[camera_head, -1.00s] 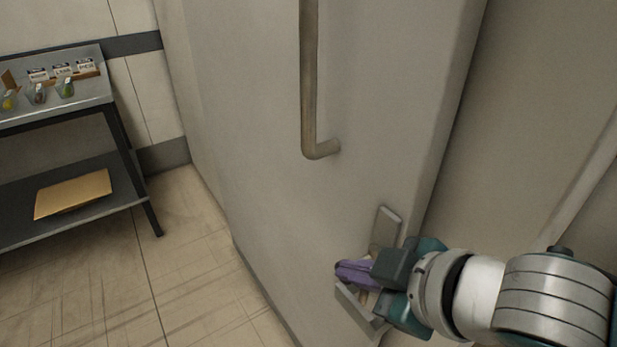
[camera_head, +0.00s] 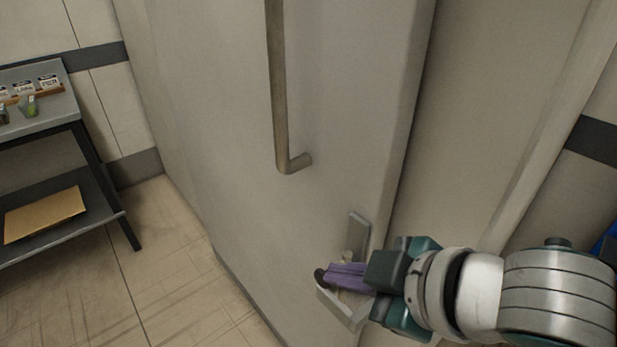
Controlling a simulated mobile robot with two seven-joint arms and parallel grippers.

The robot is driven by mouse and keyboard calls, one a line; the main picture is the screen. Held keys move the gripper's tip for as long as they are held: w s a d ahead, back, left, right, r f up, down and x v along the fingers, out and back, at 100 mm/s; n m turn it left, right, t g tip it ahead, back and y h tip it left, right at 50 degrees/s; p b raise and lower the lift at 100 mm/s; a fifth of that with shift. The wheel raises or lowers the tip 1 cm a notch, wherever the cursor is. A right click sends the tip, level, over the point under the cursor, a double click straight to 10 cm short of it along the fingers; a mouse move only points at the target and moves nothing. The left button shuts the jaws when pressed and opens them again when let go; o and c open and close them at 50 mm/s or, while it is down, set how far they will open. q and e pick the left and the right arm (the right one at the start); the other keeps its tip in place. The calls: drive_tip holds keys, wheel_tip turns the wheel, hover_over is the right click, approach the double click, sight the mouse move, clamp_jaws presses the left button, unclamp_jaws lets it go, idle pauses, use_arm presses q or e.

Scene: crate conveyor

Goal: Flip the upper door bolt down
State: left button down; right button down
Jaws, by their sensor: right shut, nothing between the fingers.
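The grey door (camera_head: 230,130) fills the middle of the head view, with a long metal pull handle (camera_head: 280,90). Below the handle, near the door's right edge, is a bolt fitting with an upright backplate (camera_head: 359,236) and a pale lever (camera_head: 337,308) that slants down to the right. My right gripper (camera_head: 322,275) is at this fitting, its purple fingers shut with nothing between them. The fingers lie just above the lever and partly hide the fitting; I cannot tell whether they touch it. My left gripper is not in view.
A grey two-level table (camera_head: 60,225) stands at the left, with labelled cards and small containers on top and a brown envelope (camera_head: 45,214) on its lower shelf. Tiled floor (camera_head: 160,260) lies clear between table and door. A wall is at the right.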

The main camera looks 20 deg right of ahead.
drive_tip(key=v, duration=0.6)
drive_tip(key=shift+r+p, duration=0.25)
drive_tip(key=shift+p, duration=0.05)
drive_tip(key=shift+s, duration=0.15)
drive_tip(key=s+d+r+m+g+h, duration=0.25)
drive_tip(key=s+m+g, duration=0.35)
drive_tip(key=s+m, duration=0.45)
wheel_tip(320, 180, up, 34)
drive_tip(key=s+n+p, duration=0.1)
drive_tip(key=n+p, duration=0.1)
drive_tip(key=p, duration=3.3)
drive_tip(key=shift+d+h, duration=0.15)
drive_tip(key=shift+h, duration=0.3)
drive_tip(key=shift+s, duration=0.15)
